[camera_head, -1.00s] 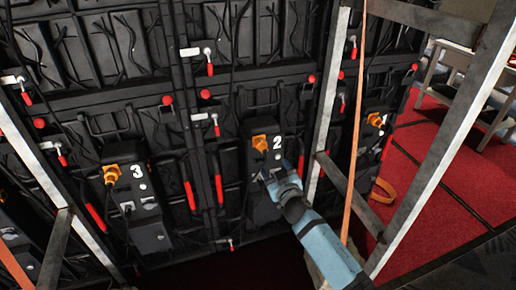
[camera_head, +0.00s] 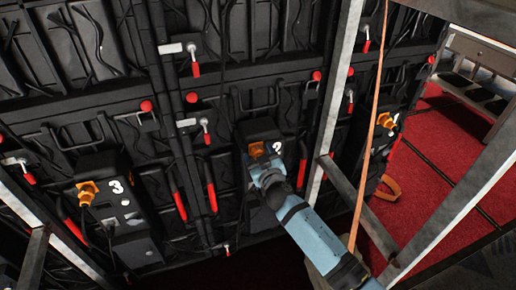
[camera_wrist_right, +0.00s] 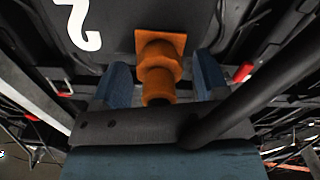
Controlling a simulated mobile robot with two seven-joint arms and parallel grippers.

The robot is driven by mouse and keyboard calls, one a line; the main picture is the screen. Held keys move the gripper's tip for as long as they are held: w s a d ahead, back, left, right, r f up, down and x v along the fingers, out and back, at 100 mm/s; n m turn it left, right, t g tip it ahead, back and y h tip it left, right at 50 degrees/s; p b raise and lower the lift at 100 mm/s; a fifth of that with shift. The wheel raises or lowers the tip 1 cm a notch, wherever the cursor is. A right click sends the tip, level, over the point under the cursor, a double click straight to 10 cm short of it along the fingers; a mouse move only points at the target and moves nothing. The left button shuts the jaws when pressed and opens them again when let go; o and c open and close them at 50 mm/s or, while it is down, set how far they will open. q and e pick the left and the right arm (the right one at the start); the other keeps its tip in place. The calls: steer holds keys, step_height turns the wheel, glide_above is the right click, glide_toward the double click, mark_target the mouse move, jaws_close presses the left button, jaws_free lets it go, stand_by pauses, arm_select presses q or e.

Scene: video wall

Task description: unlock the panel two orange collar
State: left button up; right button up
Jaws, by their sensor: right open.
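Panel two's box (camera_head: 262,130) is black with a white 2 and sits in the middle of the head view. Its orange collar (camera_head: 257,149) sticks out beside the number, partly hidden by my gripper. My right gripper (camera_head: 264,168) is at the collar. In the right wrist view the collar (camera_wrist_right: 158,72) lies between the two blue fingers (camera_wrist_right: 162,82), with a gap visible on each side. The gripper is open around it. My left gripper is out of view.
Box 3 (camera_head: 112,197) with its own orange collar (camera_head: 87,192) is at left, and another orange collar (camera_head: 386,120) is at right. Metal frame posts (camera_head: 338,85) and an orange strap (camera_head: 373,110) stand close to my right arm. Red-handled latches line the wall.

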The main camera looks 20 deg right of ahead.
steer(key=shift+c, duration=0.3)
steer(key=c, duration=0.9)
steer(key=shift+n, duration=0.3)
steer(key=shift+a+n, duration=0.15)
steer(key=shift+n, duration=3.95)
